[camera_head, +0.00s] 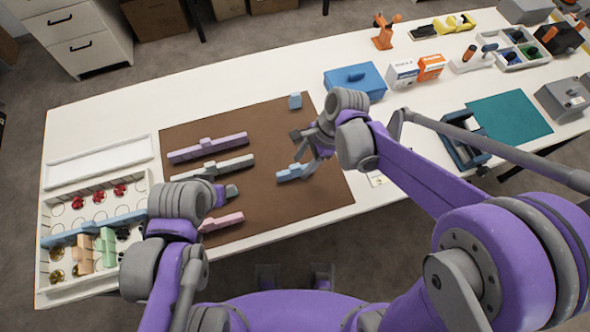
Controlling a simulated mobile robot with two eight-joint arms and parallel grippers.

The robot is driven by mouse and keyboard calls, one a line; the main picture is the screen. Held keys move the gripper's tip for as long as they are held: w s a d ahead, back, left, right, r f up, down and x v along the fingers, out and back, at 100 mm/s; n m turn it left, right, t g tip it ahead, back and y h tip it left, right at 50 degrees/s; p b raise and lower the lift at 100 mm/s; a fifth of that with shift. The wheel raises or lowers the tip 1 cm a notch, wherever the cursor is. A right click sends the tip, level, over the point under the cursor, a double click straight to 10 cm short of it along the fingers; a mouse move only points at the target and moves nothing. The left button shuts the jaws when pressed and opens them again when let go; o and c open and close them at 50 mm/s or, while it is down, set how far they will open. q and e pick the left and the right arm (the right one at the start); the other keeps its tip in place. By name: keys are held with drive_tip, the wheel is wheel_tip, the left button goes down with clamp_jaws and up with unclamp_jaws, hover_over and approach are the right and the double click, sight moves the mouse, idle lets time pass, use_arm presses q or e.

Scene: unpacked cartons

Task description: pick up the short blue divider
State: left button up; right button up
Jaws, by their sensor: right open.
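The short blue divider (291,174) lies on the brown mat (270,215), to the right of its middle. My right gripper (304,152) is open, just above and beside the right end of this divider. Its fingers partly cover that end, and I cannot tell whether they touch it. A smaller blue block (295,101) sits near the mat's far edge. My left gripper (228,192) is over the left part of the mat, mostly hidden by its own wrist, so its jaws do not show clearly.
Lilac (208,148), grey (215,168) and pink (221,222) dividers lie on the mat's left half. A white compartment tray (45,222) with red and gold items stands at left. A blue box (355,82) stands beyond the mat. The mat's front right is clear.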

sight(299, 165)
drive_tip(key=x, duration=0.5)
drive_tip(key=shift+w+a+r, duration=0.1)
drive_tip(key=shift+w+a, duration=0.05)
drive_tip(key=shift+w, duration=0.15)
clamp_jaws()
